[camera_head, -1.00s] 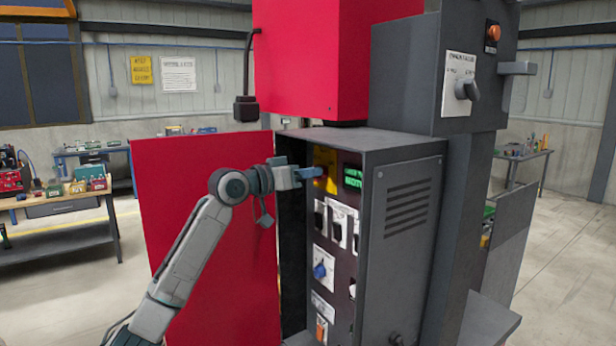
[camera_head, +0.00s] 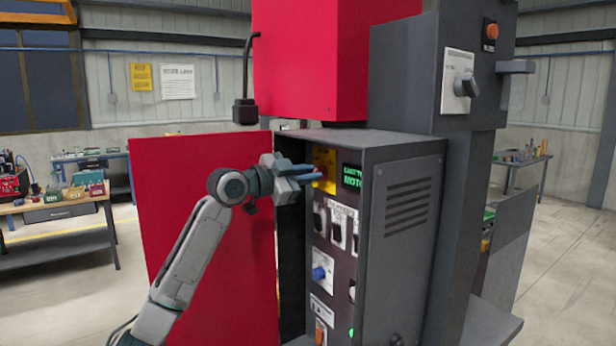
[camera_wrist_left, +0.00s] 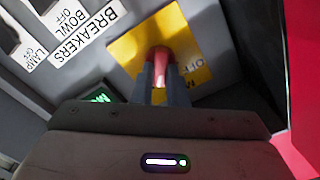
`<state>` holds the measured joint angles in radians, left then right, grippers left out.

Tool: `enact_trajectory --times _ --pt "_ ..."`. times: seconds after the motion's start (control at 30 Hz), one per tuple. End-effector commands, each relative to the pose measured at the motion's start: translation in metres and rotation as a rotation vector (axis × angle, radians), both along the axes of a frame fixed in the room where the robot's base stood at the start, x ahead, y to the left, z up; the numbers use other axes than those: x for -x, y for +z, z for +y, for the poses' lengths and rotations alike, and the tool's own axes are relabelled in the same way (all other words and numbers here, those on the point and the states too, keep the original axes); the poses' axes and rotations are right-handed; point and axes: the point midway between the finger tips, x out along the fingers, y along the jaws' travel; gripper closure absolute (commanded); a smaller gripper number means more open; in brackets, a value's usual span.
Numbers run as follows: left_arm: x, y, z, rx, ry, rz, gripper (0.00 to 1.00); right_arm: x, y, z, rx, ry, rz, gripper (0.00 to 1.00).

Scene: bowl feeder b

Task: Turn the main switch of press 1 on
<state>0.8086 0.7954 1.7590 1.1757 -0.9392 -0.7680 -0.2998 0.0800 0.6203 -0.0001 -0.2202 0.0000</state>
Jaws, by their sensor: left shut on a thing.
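The main switch is a red handle (camera_wrist_left: 162,66) on a yellow plate (camera_wrist_left: 128,50) marked OFF, seen in the left wrist view. The yellow plate also shows in the head view (camera_head: 326,158), at the top of the cabinet's control panel. My left gripper (camera_head: 316,175) reaches in from the left, and its fingers are shut on the red handle. The fingers hide part of the handle and plate, so I cannot tell exactly which mark it points to. My right gripper is not in view.
Below the plate are dark breaker switches (camera_head: 337,232) and a blue knob (camera_head: 319,272). The open red door (camera_head: 200,240) stands behind my left arm. A grey column (camera_head: 425,75) with another rotary switch (camera_head: 464,86) rises at the right.

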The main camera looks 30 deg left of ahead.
Motion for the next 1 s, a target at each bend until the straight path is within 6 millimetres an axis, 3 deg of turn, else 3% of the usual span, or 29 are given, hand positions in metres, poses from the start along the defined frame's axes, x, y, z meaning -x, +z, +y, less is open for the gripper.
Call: enact_trajectory --times 0.3,0.87,0.9,1.0 --pt "0.0001 -0.0010 -0.0005 -0.119 0.000 -0.048 1.00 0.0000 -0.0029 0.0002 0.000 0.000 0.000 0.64" --pt "0.0001 -0.0008 -0.0006 -0.147 0.000 -0.059 1.00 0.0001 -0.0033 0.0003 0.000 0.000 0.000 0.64" --pt "0.0001 -0.0009 -0.0006 -0.147 0.000 -0.059 0.83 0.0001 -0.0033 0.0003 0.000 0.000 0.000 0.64" --pt "0.0001 -0.0008 -0.0006 -0.146 0.001 -0.060 0.65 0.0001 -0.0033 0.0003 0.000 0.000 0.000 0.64"
